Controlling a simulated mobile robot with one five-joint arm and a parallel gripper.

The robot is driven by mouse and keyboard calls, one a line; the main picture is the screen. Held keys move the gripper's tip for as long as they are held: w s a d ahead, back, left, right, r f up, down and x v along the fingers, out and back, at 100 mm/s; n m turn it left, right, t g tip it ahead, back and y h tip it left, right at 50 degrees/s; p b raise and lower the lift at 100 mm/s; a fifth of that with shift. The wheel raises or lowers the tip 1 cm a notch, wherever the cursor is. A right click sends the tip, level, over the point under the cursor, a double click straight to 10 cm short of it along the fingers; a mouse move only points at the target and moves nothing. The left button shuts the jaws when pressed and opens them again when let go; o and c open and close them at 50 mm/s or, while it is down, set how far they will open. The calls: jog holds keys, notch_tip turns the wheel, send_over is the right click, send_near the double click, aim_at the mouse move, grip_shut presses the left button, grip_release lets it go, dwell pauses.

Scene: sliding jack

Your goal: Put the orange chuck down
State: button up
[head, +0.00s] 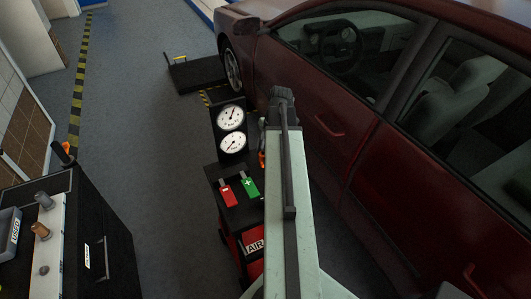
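A small orange piece (262,158), which may be the orange chuck, shows at the right side of the gauge cart (228,178). It is mostly hidden behind my pale arm, and a grey part shows just above it. I cannot tell whether it hangs, rests or is held. My arm reaches forward over the cart's right side, and the dark end of it, at my gripper (282,98), is seen from behind. Its fingers and anything between them are hidden.
A dark red car (335,130) stands close on the right. The cart carries two white gauges (231,130), a red block (227,196) and a green block (249,188). A black cabinet (110,240) with a "USED" bin (10,235) is at left. Grey floor between is clear.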

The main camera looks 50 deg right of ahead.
jog(key=shift+r, duration=0.1)
jog(key=p+v, duration=1.2)
